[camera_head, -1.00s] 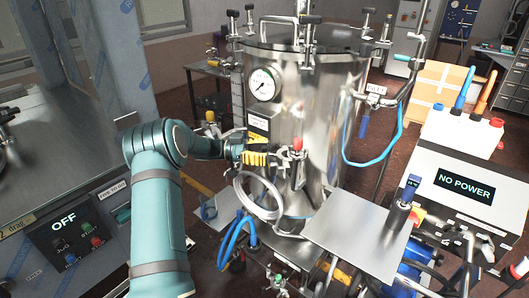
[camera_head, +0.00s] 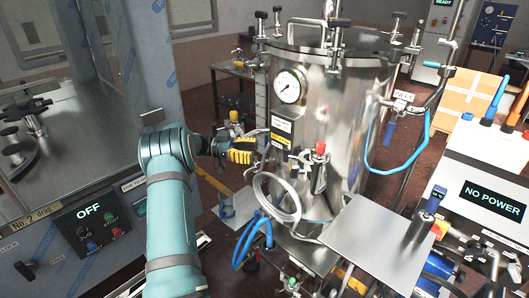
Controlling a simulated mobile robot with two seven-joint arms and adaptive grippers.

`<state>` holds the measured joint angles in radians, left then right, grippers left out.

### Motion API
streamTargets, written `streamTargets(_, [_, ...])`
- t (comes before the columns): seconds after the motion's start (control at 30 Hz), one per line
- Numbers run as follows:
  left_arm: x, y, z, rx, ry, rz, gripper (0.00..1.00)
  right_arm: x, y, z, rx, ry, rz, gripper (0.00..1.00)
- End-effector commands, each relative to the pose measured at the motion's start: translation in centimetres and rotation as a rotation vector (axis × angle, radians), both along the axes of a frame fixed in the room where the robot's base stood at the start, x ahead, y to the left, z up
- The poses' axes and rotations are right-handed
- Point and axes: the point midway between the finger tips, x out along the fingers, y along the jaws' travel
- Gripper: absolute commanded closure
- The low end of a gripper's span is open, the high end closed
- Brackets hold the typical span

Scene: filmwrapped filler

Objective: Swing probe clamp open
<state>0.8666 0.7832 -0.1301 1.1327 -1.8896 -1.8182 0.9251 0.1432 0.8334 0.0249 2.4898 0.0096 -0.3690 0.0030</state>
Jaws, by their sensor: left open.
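The tall steel tank (camera_head: 345,125) stands in the middle, with clamp knobs around its lid. No part can be told for sure as the probe clamp. A bent metal bar with a teal grip (camera_head: 443,70) stands at the tank's right. A red-capped fitting (camera_head: 320,150) sits on the tank's front. My left gripper (camera_head: 256,149) has yellow finger pads and is open and empty. It is at the tank's left edge, left of the yellow label (camera_head: 281,141); whether it touches the tank cannot be told. My right gripper is not in view.
A clear hose loop (camera_head: 260,185) hangs below my left gripper. A steel plate (camera_head: 368,238) juts out at front right. A blue hose (camera_head: 402,167) curves right of the tank. The "NO POWER" unit (camera_head: 494,195) is at right, the "OFF" control panel (camera_head: 92,225) at left.

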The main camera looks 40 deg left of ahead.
Motion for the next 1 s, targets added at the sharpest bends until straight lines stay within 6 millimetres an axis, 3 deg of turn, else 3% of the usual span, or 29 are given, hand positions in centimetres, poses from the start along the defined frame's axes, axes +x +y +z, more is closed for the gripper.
streamTargets(0.4, [-0.5,0.7,0.0,0.000,0.000,0.000,0.49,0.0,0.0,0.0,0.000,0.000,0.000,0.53])
streamTargets(0.53, [-0.5,0.6,0.1,0.007,-0.027,0.012,0.95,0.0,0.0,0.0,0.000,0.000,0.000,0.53])
streamTargets(0.57, [-0.5,0.6,0.2,0.012,-0.046,0.021,1.00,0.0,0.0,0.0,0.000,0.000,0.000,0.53])
streamTargets(0.77, [-0.7,-0.1,0.9,0.118,-0.299,0.161,1.00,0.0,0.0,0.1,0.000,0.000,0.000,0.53])
streamTargets(1.0, [-1.4,-1.6,1.5,0.372,-0.612,0.398,1.00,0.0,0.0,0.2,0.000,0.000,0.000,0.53])
